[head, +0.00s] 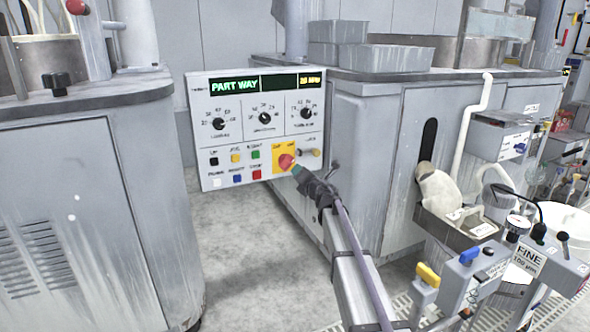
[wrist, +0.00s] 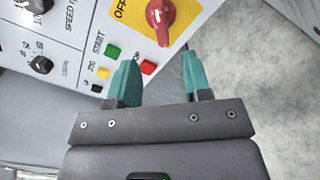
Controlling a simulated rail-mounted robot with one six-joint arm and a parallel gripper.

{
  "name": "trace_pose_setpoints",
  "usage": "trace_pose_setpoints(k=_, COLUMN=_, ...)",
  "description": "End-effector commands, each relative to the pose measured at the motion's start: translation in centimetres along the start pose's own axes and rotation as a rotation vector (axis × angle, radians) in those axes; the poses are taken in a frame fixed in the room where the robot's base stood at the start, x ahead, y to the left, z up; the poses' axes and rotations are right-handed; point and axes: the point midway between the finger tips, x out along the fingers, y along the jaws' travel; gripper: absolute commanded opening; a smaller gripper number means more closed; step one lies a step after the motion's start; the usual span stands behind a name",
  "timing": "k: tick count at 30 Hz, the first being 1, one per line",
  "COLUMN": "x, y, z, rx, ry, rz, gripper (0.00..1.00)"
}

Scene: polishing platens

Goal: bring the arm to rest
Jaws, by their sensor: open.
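My gripper (wrist: 160,80) is open in the wrist view, its two teal fingertips apart with nothing between them. In the head view my gripper (head: 296,170) is at the lower right of the white control panel (head: 225,105), close to the red knob (head: 286,161) on its yellow plate. In the wrist view the red knob (wrist: 160,14) lies beyond the fingertips, at the top of the picture. I cannot tell from the head view whether a finger touches the panel.
The panel carries dials and coloured buttons, and its display reads PART WAY. A grey cabinet (head: 85,200) stands at the left and another machine (head: 375,150) at the right. Bare floor (head: 255,260) lies between them. A post labelled FINE (head: 528,258) stands at lower right.

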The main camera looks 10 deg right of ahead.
Motion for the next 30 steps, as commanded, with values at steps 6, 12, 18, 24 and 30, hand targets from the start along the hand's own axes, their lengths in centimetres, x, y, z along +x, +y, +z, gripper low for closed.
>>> trace_pose_setpoints(k=6, x=-0.5, y=0.0, z=0.0, rx=0.0, ry=0.001, rz=0.001, gripper=0.45)
trace_pose_setpoints(k=12, x=-0.5, y=-0.8, z=0.9, rx=0.075, ry=-0.055, rz=-0.044, gripper=0.45)
trace_pose_setpoints(k=18, x=-10.2, y=-6.8, z=4.5, rx=0.775, ry=-0.567, rz=-0.386, gripper=0.45)
trace_pose_setpoints(k=24, x=-27.6, y=-8.2, z=-4.4, rx=1.536, ry=-1.0, rz=-0.962, gripper=0.45)
trace_pose_setpoints(k=30, x=-41.2, y=-0.7, z=-13.9, rx=1.859, ry=-1.09, rz=-1.559, gripper=0.45)
